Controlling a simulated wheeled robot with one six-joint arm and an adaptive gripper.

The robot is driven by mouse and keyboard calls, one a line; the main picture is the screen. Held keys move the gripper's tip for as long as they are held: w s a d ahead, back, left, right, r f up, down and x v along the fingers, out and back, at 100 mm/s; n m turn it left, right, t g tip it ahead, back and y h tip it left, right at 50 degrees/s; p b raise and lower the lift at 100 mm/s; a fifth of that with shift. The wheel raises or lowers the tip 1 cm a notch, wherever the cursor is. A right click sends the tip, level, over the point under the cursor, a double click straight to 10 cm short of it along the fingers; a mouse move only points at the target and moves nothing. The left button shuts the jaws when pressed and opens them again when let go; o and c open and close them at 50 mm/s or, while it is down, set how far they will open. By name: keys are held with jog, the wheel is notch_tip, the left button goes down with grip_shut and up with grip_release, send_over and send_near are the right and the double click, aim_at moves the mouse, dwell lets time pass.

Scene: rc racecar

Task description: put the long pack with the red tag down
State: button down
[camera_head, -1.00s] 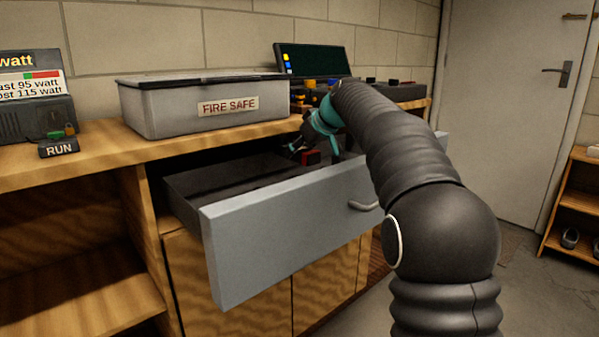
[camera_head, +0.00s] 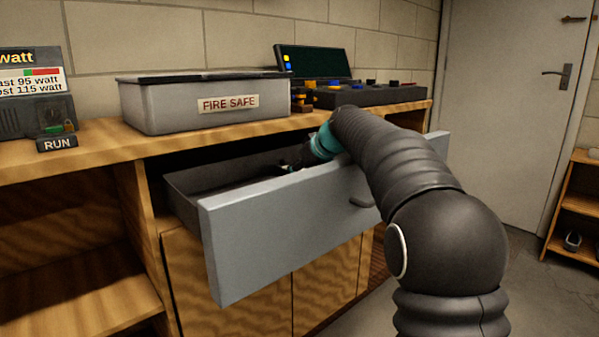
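The open grey drawer (camera_head: 285,235) stands out below the worktop. My gripper (camera_head: 287,168) reaches over the drawer's front and down into it, near the right part of the drawer's inside. Only a small dark part of the gripper shows above the drawer's front edge; its fingertips are hidden behind the front panel. The long pack with the red tag does not show now, and I cannot tell whether it is between the fingers or in the drawer.
A grey box labelled FIRE SAFE (camera_head: 205,105) stands on the worktop (camera_head: 100,150) above the drawer. A black unit with coloured knobs (camera_head: 370,95) and a dark screen (camera_head: 313,61) are to its right. A RUN box (camera_head: 57,144) is at the left.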

jog(key=c, duration=0.5)
grip_release()
jog(key=shift+r, duration=0.2)
jog(key=p+v, duration=0.1)
jog(key=v, duration=0.6)
jog(key=shift+s+d, duration=0.1)
jog(key=shift+s, duration=0.05)
